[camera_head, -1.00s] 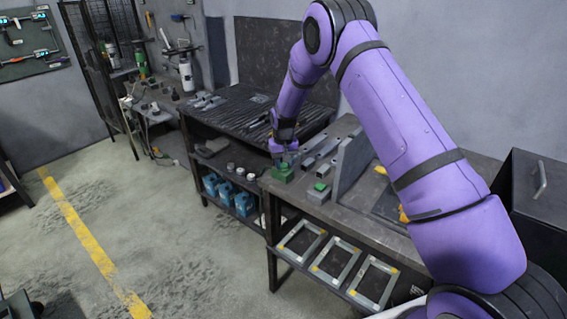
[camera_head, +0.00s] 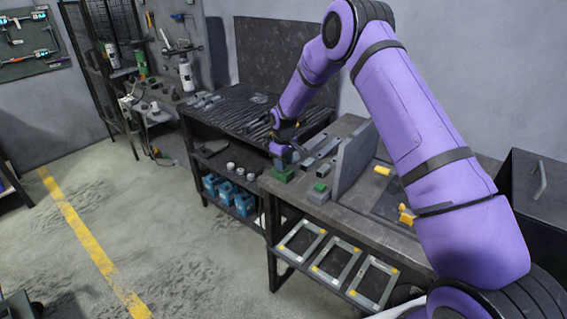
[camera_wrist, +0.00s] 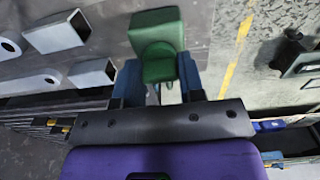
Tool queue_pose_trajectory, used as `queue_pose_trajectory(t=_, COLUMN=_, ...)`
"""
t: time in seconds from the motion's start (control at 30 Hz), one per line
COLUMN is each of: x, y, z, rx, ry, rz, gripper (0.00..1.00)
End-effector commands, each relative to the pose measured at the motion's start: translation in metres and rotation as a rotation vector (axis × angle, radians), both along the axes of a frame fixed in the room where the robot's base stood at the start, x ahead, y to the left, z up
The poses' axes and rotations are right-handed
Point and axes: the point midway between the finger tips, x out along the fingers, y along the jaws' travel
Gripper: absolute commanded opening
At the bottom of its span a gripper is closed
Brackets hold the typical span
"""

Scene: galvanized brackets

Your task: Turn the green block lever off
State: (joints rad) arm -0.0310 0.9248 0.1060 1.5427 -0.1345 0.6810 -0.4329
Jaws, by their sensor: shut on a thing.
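The green block (camera_head: 283,174) sits near the front left corner of the right-hand workbench. In the wrist view the green block (camera_wrist: 157,28) is at top centre, with a rounded green lever (camera_wrist: 159,62) on its near side. My gripper (camera_head: 281,160) is over the block, pointing down. In the wrist view its blue-grey fingers (camera_wrist: 161,76) stand on both sides of the lever, shut on it. The lever's lower end is partly hidden between the fingers, and its exact angle is hard to tell.
A smaller green piece (camera_head: 320,187) sits on a grey block to the right. Galvanized square tubes (camera_wrist: 58,33) lie left of the block in the wrist view. An upright grey plate (camera_head: 352,160) stands farther right. Open floor lies left of the bench.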

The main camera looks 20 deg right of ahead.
Motion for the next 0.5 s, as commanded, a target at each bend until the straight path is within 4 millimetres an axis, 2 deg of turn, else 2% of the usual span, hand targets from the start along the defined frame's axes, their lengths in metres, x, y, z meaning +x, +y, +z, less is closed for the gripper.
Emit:
queue_pose_trajectory(t=0.47, x=0.0002, y=0.0001, z=0.0002, rx=0.0, ry=0.0, rz=0.011, gripper=0.12)
queue_pose_trajectory(t=0.5, x=0.0002, y=0.0001, z=0.0002, rx=0.0, ry=0.0, rz=0.011, gripper=0.45)
